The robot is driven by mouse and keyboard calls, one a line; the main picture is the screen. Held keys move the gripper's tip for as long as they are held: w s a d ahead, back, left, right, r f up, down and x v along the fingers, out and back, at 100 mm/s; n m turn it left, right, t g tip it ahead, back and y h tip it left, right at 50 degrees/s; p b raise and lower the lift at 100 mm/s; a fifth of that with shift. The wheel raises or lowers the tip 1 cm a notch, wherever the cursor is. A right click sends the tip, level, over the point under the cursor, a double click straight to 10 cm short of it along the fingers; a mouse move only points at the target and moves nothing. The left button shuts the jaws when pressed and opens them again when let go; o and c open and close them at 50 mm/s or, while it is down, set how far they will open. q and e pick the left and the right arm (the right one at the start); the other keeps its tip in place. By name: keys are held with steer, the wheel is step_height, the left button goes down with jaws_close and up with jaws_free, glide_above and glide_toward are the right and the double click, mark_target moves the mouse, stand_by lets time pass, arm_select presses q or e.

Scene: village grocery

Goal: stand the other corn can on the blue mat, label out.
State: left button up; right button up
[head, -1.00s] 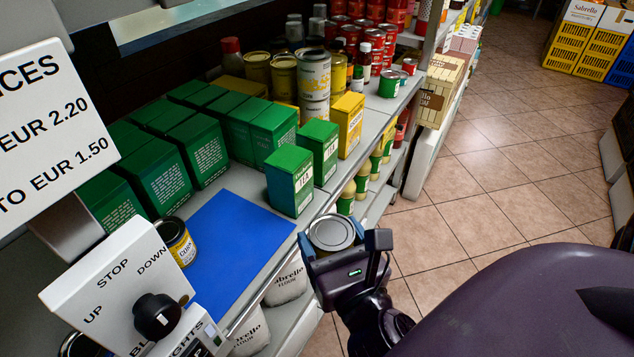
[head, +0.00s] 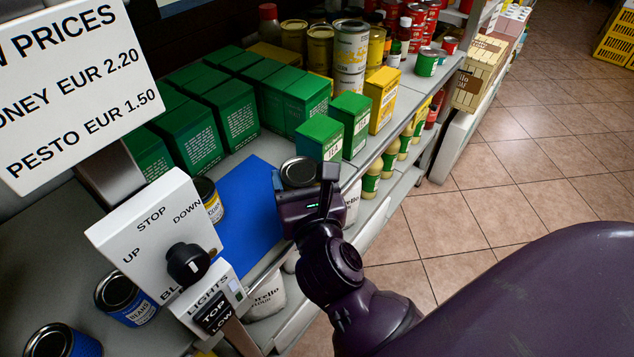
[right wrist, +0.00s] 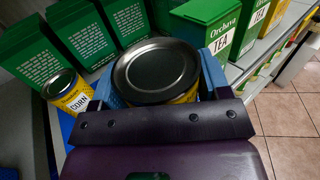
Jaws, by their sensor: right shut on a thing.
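My right gripper (head: 302,180) is shut on a can (head: 298,171) with a grey lid. In the right wrist view the held can (right wrist: 156,70) is upright between the fingers, with a strip of yellow label showing; the lettering is hidden. It is at the right edge of the blue mat (head: 243,212) in the head view; its height above the mat is unclear. The other corn can (head: 211,203) stands at the mat's left side, partly behind the control box. Its yellow CORN label shows in the right wrist view (right wrist: 75,98). My left gripper is out of view.
Green tea boxes (head: 318,139) stand just behind the held can, with more green boxes (head: 232,115) behind the mat. The control box (head: 155,235) and price sign (head: 75,85) block the left. Bean cans (head: 125,298) stand lower left. The mat's middle is bare.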

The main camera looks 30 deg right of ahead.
steer(key=w+f+b, duration=0.1)
steer(key=w, duration=0.1)
steer(key=w+a+f, duration=0.1)
steer(key=w, duration=0.1)
steer(key=w+a+f+b, duration=0.1)
steer(key=w, duration=0.1)
steer(key=shift+w+a+f+b, duration=0.15)
steer(key=shift+w+a+b, duration=0.05)
steer(key=shift+w+b, duration=0.1)
steer(key=shift+f+b, duration=0.4)
steer(key=shift+f, duration=0.45)
arm_select(q)
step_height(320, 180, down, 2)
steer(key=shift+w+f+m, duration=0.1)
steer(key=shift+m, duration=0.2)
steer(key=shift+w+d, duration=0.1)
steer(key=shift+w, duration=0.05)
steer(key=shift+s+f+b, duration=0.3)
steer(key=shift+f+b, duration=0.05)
steer(key=shift+b, duration=0.15)
arm_select(e)
steer(key=shift+f, duration=0.5)
steer(key=o, duration=1.1)
steer(key=shift+o, duration=0.2)
